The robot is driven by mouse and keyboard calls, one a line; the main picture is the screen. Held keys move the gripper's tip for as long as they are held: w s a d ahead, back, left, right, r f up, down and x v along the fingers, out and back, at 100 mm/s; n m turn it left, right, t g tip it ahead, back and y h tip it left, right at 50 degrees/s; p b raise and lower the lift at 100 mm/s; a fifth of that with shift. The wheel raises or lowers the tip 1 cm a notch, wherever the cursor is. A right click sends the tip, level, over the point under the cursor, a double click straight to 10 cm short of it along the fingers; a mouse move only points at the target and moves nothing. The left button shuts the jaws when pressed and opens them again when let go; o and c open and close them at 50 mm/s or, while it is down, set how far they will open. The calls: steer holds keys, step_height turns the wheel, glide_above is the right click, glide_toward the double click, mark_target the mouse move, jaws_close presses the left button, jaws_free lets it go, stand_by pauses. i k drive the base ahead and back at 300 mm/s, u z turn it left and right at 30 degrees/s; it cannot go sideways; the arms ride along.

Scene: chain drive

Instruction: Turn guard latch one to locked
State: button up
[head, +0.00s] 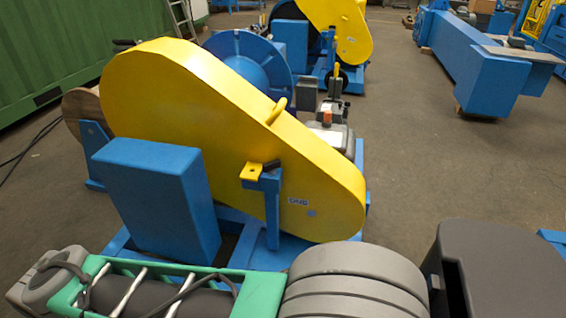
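The large yellow guard (190,95) covers the drive and slopes down to the right. Near its lower right, a blue post (272,215) carries a yellow plate (252,173) with a short black latch handle (271,165). The handle points to the right and slightly up, close to the guard's face. I cannot tell from here whether it is locked. A small label (298,201) sits on the guard right of the post, its lettering hard to read.
A blue box (160,200) stands in front of the guard, left of the post. A yellow handle (277,111) rises from the guard's top edge. A blue wheel (248,62) and a grey unit (331,130) stand behind the guard. Open floor (440,160) lies to the right.

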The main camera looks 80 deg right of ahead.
mark_target(270, 168)
steer(key=z, duration=0.6)
steer(key=i, duration=0.7)
steer(key=z, duration=0.25)
